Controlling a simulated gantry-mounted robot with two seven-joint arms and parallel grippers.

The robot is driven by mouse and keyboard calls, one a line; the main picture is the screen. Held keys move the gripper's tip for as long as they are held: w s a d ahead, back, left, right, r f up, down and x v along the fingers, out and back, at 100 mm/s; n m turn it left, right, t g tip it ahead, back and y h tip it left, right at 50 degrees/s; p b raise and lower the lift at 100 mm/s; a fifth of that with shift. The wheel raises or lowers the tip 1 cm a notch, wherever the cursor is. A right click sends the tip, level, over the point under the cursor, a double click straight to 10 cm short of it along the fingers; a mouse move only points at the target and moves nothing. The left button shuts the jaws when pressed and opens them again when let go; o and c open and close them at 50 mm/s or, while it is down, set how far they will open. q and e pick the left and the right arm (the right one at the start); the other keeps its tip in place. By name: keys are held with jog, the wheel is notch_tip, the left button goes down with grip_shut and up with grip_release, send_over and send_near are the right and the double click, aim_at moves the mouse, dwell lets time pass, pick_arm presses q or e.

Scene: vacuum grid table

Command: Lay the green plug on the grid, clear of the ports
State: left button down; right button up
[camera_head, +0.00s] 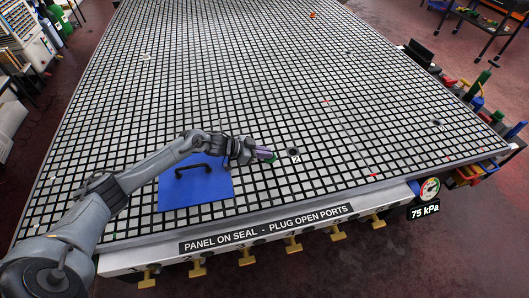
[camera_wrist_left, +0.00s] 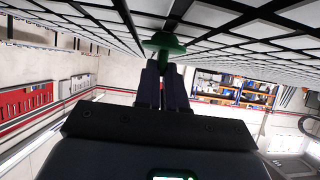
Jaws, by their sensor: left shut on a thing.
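My left gripper (camera_head: 268,155) is shut on the green plug (camera_wrist_left: 163,43), over the grid table (camera_head: 335,185) near its front edge. In the left wrist view the plug's wide round head sticks out beyond the fingertips (camera_wrist_left: 162,80), with its narrower part between them. In the head view only a bit of green shows at the fingertips. The plug is close to the grid; I cannot tell whether it touches. A dark round port (camera_head: 293,151) with the label 2 lies just right of the gripper. My right gripper is not in view.
A blue panel (camera_head: 215,195) with a black handle lies on the grid below my left forearm. A gauge (camera_head: 429,188) reading 75 kPa is at the front right corner. Small red marks (camera_head: 373,176) lie to the right. Much of the grid beyond the gripper is free.

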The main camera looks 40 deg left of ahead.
pick_arm(q)
jog(key=shift+f, duration=0.1)
jog(key=c, duration=1.1)
grip_release()
jog(key=shift+c, duration=0.2)
jog(key=shift+s, duration=0.1)
